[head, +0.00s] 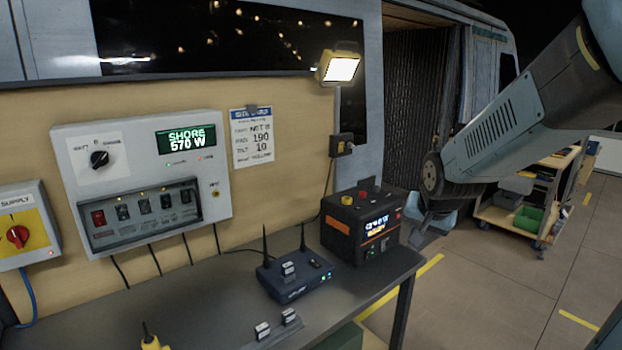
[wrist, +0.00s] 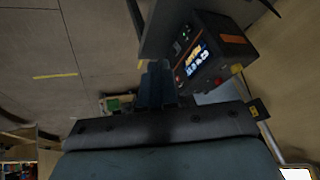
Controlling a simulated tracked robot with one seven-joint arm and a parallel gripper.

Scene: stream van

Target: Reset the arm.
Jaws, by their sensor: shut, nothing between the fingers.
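My arm (head: 510,125) reaches in from the right of the head view and bends down at the wrist. My gripper (head: 422,236) hangs just right of the black power box (head: 358,226) and past the table's right end, apart from both as far as I can tell. In the wrist view my gripper (wrist: 155,82) shows its fingers together, with nothing between them. The power box also shows in the wrist view (wrist: 222,42), to the right of the fingers, with its lit display.
The dark table (head: 215,300) holds a blue router (head: 295,276) with two antennas and small modules. A control panel (head: 142,180) reading 570 W and a lit lamp (head: 338,67) are on the wall side. A cart (head: 520,215) stands behind my arm. Open floor lies right.

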